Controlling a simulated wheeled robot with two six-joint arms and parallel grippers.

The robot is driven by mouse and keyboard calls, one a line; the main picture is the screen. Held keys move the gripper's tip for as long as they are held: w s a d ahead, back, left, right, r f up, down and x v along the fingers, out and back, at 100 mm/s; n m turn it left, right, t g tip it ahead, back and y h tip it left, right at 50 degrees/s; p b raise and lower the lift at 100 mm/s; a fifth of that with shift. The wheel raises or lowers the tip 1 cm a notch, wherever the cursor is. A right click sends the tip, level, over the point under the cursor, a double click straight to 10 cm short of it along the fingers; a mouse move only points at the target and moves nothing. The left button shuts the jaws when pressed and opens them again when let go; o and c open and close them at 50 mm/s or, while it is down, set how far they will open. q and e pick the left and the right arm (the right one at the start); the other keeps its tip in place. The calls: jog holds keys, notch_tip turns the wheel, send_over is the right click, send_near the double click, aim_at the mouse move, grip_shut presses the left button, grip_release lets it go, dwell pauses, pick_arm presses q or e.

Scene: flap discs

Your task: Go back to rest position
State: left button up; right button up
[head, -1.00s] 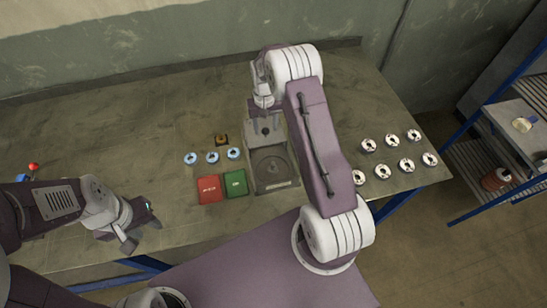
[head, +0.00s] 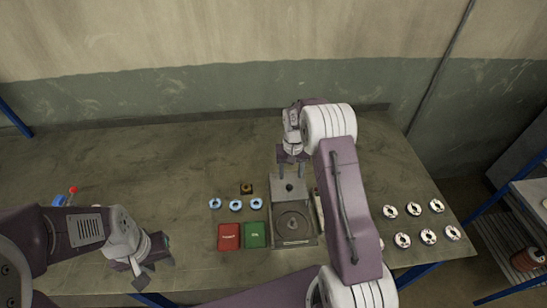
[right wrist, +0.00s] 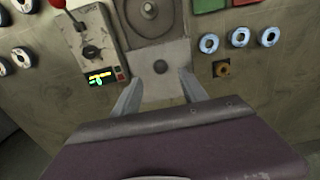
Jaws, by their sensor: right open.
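My right gripper (head: 291,174) is open and empty, above the far end of a grey fixture (head: 308,239) with a round recess. In the right wrist view its fingers (right wrist: 160,88) stand apart, on either side of the fixture's dark round knob (right wrist: 160,67). My left gripper (head: 154,268) is at the table's front left, its fingers apart with nothing seen between them. Blue-ringed discs (head: 236,205) lie in a row left of the fixture. Several white discs (head: 403,240) lie on the right, one partly hidden by my right arm.
A red block (head: 229,237) and a green block (head: 254,235) lie beside the fixture. A small brown square piece (head: 246,188) is behind the blue discs. A control box (right wrist: 94,42) with a red lever stands beside the fixture. The table's back left (head: 120,160) is clear.

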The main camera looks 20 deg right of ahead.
jog(key=shift+w+a+f+b, duration=0.1)
jog(key=shift+f+b, duration=0.2)
jog(key=shift+b, duration=0.05)
jog(key=s+a+r+n+t+b, duration=0.1)
jog(key=s+a+r+t+b, duration=0.15)
jog(key=s+a+b, duration=0.5)
jog(key=s+f+n+g+b, duration=0.1)
jog(key=s+f+b, duration=0.2)
jog(key=s, duration=1.1)
jog(key=shift+s+a+f, duration=0.25)
jog(key=shift+s+f, duration=0.05)
jog(key=shift+f, duration=0.6)
jog(key=shift+s, duration=0.15)
